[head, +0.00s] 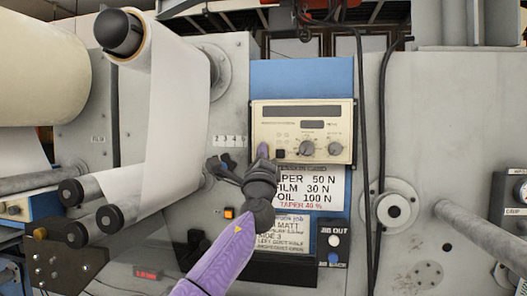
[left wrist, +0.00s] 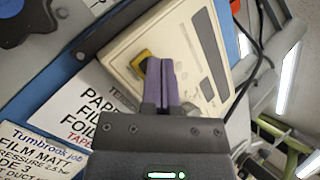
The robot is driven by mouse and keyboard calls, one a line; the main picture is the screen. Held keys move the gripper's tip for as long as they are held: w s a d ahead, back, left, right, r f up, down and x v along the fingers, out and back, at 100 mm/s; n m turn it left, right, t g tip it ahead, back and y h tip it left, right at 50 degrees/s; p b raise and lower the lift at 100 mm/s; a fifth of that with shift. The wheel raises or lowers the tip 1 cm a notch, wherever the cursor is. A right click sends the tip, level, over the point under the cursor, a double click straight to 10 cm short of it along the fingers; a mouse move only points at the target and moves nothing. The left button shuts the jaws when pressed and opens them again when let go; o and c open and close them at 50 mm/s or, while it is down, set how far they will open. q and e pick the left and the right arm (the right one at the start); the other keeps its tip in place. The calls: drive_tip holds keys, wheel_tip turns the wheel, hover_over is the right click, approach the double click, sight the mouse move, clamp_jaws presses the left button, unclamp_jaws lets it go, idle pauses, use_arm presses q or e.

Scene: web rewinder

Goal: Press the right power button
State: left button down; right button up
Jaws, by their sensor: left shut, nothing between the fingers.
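A beige control unit (head: 302,130) with a dark display strip and round knobs is mounted on a blue panel; it also shows tilted in the left wrist view (left wrist: 130,35). A small dark square button (head: 280,154) sits at its lower left. In the left wrist view a dark button with a yellow surround (left wrist: 139,62) lies beside my fingertips, partly hidden by them. My left gripper (head: 263,150) is shut and empty, its purple fingers (left wrist: 160,68) in front of the unit's lower left. I cannot tell whether they touch it. My right gripper is not in view.
A printed card (head: 318,187) hangs below the unit. A jib box (head: 333,241) with a white and a blue button is lower right. An orange-lit button (head: 228,212) is left of my arm. White web rolls (head: 170,90) stand left; black cables (head: 364,130) hang right.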

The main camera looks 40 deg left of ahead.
use_arm(q)
drive_tip(key=shift+w+a+b, duration=0.2)
drive_tip(key=shift+w+b, duration=0.1)
drive_tip(key=shift+b, duration=0.15)
drive_tip(key=shift+s+d+p, duration=0.35)
drive_tip(key=shift+s+d, duration=0.1)
drive_tip(key=shift+s, duration=0.25)
drive_tip(key=s+d, duration=0.3)
drive_tip(key=s, duration=0.2)
drive_tip(key=shift+s+p, duration=0.15)
drive_tip(key=shift+p, duration=0.3)
idle(1.7)
